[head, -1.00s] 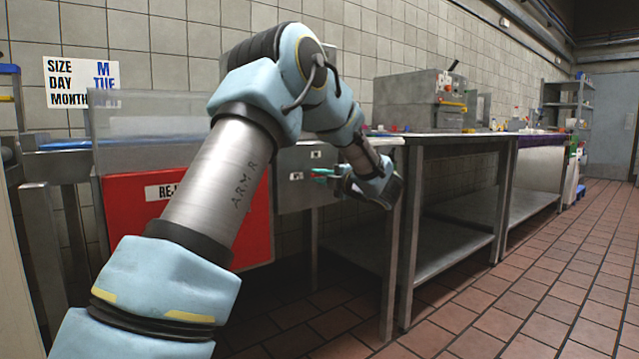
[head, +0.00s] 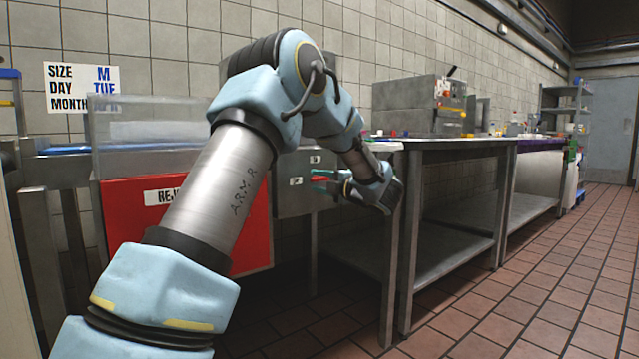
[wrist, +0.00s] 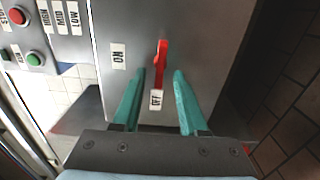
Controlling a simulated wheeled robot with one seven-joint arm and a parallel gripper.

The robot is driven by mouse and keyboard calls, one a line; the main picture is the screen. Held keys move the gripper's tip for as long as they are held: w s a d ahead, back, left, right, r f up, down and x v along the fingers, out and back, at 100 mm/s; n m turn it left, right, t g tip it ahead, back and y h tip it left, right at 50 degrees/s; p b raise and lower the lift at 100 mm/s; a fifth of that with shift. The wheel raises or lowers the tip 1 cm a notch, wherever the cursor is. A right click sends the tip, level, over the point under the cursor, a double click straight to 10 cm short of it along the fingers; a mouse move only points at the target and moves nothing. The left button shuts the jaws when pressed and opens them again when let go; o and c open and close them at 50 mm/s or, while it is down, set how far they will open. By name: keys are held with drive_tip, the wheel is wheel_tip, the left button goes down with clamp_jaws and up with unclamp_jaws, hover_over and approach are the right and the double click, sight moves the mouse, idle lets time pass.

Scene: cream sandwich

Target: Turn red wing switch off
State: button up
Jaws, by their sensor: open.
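The red wing switch (wrist: 161,62) sits on the face of a grey metal box (wrist: 205,30), in the upper middle of the wrist view. It lies lengthwise up the picture, its lower end by the OFF label (wrist: 156,99). The ON label (wrist: 118,56) is to its left. My gripper (wrist: 159,73) is open, with one teal finger on each side of the switch's lower part. Gaps show on both sides, and I cannot tell whether either finger touches it. In the head view my gripper (head: 318,180) is at the grey box (head: 292,200), partly in front of it.
A panel with red (wrist: 17,15) and green (wrist: 35,59) buttons is at the left of the wrist view. In the head view a red reject bin (head: 125,215) stands left of the box, and a steel table (head: 450,143) stands right of my gripper.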

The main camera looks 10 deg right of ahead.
drive_tip(key=p+v, duration=0.1)
drive_tip(key=v, duration=0.9)
drive_tip(key=shift+s+d+p, duration=0.2)
drive_tip(key=shift+s+p, duration=0.15)
drive_tip(key=shift+p, duration=0.05)
